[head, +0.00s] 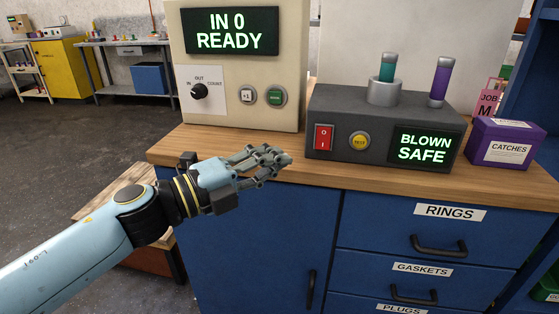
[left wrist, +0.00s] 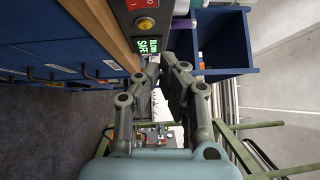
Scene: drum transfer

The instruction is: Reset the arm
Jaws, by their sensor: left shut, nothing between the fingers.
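My left arm (head: 85,238) comes in from the lower left in the head view. Its gripper (head: 280,158) is over the front edge of the wooden counter (head: 330,178), with its fingers pointing right. The fingers are shut and hold nothing. In the left wrist view the gripper (left wrist: 166,62) has its fingertips together in front of the counter edge. My right gripper is not in either view.
A cream panel (head: 290,60) reading "IN 0 READY" stands on the counter. Right of it is a dark box (head: 380,108) reading "BLOWN SAFE", with teal (head: 387,68) and purple (head: 440,82) cylinders on top. A purple "CATCHES" box (head: 503,158) stands farther right. Blue drawers (head: 430,225) are below.

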